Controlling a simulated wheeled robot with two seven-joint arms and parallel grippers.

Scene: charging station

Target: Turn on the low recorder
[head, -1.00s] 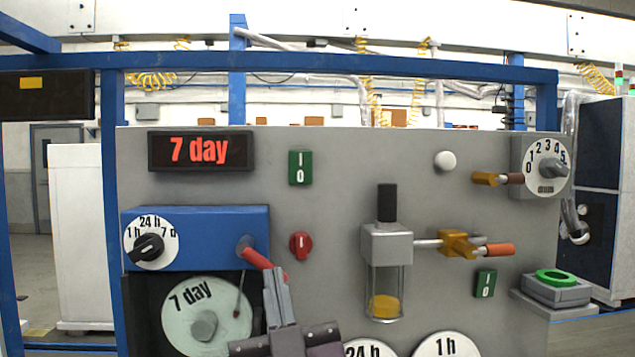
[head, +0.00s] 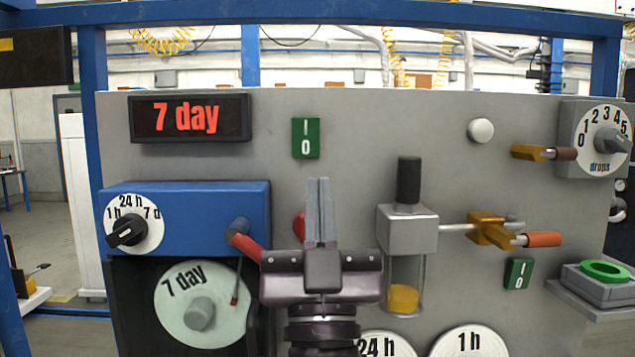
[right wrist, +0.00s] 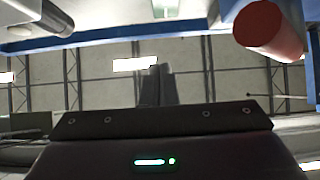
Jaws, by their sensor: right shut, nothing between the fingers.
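The recorder is a blue box (head: 190,212) with a black selector knob (head: 126,232) over a round pale "7 day" chart (head: 203,306) in a black recess. A red-handled lever (head: 246,242) sticks out at the box's right; its end is hidden behind my right gripper (head: 319,183). That gripper is shut and empty, fingers pointing up, in front of the panel just right of the lever. In the right wrist view its fingers (right wrist: 158,90) are together, and a red cylindrical handle (right wrist: 270,28) shows close by at upper right. My left gripper is not in view.
A red knob (head: 299,226) is partly hidden behind my right gripper. Green I/O switches sit above (head: 305,138) and at lower right (head: 519,274). A dropper (head: 407,230) with orange-handled valve (head: 490,230) stands right. "24 h" and "1 h" discs (head: 470,343) lie below.

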